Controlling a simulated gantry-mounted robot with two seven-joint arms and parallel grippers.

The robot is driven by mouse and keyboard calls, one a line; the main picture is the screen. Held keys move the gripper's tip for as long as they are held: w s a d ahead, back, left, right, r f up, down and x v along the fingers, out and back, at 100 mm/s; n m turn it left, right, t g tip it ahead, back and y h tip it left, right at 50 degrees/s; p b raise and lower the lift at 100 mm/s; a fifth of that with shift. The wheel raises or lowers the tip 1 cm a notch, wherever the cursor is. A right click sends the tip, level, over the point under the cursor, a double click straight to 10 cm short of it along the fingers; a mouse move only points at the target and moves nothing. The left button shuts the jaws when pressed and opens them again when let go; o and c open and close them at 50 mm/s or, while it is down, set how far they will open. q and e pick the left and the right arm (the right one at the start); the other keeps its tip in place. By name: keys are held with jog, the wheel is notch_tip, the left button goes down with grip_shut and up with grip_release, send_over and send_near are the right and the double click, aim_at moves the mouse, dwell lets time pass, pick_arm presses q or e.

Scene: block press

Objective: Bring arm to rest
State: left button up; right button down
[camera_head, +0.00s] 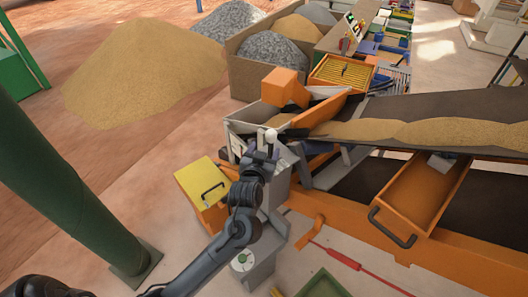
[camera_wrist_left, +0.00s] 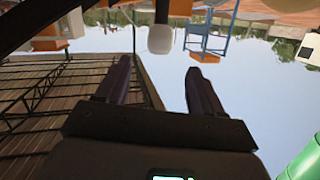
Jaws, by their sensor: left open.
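My left arm comes in from the bottom left of the head view. Its gripper (camera_head: 262,152) is up at the grey press housing in the middle. A lever with a white ball knob (camera_head: 271,135) shows right at the fingertips. In the left wrist view the gripper (camera_wrist_left: 158,75) has its two dark fingers spread, with nothing between them. The white knob (camera_wrist_left: 159,39) hangs on its dark rod just beyond the fingertips, apart from them. My right gripper is in neither view.
A yellow-topped box (camera_head: 202,178) with a handle stands left of the arm. An orange drawer (camera_head: 425,190) and a sand-loaded conveyor (camera_head: 430,133) are on the right. A green post (camera_head: 65,185) stands at left. Sand (camera_head: 150,70) is heaped behind; floor between is clear.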

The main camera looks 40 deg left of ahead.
pick_arm(q)
jog(key=s+d+f+m+g+h+p, duration=0.35)
jog(key=s+d+f+p, duration=0.25)
jog(key=s+f, duration=0.45)
jog(key=s+d+m+g+h+p, duration=0.1)
jog(key=s+d+g+h, duration=0.1)
jog(key=s+d, duration=0.4)
jog(key=s+d+r+m+g+h+p, duration=0.1)
jog(key=s+d+g, duration=0.3)
jog(key=s, duration=0.8)
jog(key=shift+d+r+m+h, duration=0.2)
jog(key=shift+d+m+h, duration=0.35)
jog(key=shift+d+h, duration=0.25)
jog(key=shift+s+g, duration=0.1)
jog(key=shift+g, duration=0.15)
